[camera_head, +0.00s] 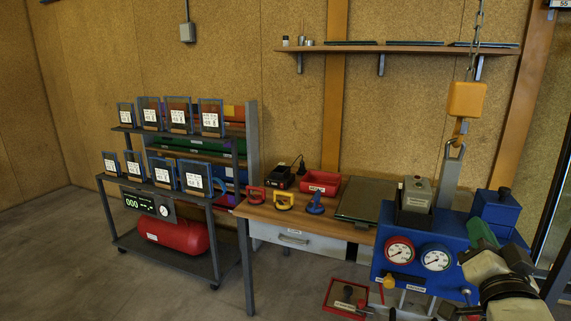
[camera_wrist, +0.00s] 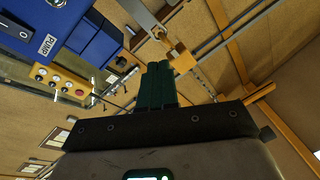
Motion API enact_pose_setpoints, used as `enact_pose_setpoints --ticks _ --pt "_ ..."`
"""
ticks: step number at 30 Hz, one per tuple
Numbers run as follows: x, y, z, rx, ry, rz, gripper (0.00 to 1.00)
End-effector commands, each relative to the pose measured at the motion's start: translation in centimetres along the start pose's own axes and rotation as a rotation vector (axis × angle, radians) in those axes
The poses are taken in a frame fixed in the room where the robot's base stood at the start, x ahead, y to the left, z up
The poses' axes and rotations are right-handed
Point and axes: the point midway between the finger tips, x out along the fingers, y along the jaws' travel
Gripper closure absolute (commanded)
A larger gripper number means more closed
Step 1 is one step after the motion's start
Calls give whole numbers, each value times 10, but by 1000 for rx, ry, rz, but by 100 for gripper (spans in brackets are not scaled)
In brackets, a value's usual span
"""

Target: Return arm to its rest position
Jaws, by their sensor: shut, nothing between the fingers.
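My gripper (camera_wrist: 160,66) shows in the wrist view with its two green fingers pressed together and nothing between them. It points up toward an orange hook block on a chain. In the head view my gripper (camera_head: 481,233) is at the lower right, in front of the blue pump unit (camera_head: 395,272) with its two round gauges. The arm comes in from the lower right corner, and most of it is out of view. The fingers look apart from the pump unit, though the exact gap is hard to tell.
The orange hook block (camera_head: 466,99) hangs above a grey metal bar. A workbench (camera_head: 262,212) holds suction cups, a red bin (camera_head: 319,183) and a dark plate (camera_head: 365,200). A shelf cart (camera_head: 172,255) with framed panels stands left. Floor at front left is clear.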

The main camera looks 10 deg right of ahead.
Motion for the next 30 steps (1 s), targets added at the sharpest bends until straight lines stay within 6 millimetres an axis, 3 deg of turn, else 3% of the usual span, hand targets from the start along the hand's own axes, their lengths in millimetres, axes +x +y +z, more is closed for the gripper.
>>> enact_pose_setpoints --ticks 5,8,12,15,19,24,27,30 --pt "-34 37 86 -117 -291 107 100" --pt "-70 62 141 -210 -506 156 100" --pt "-135 93 206 -345 -814 185 100" --pt "-191 114 242 -443 -1041 180 100" --pt "-266 136 273 -559 -1326 141 100" --pt "-341 156 285 -662 -1600 69 100" --pt "-364 161 286 -691 -1687 39 100" --pt "-374 164 286 -704 -1723 26 100"
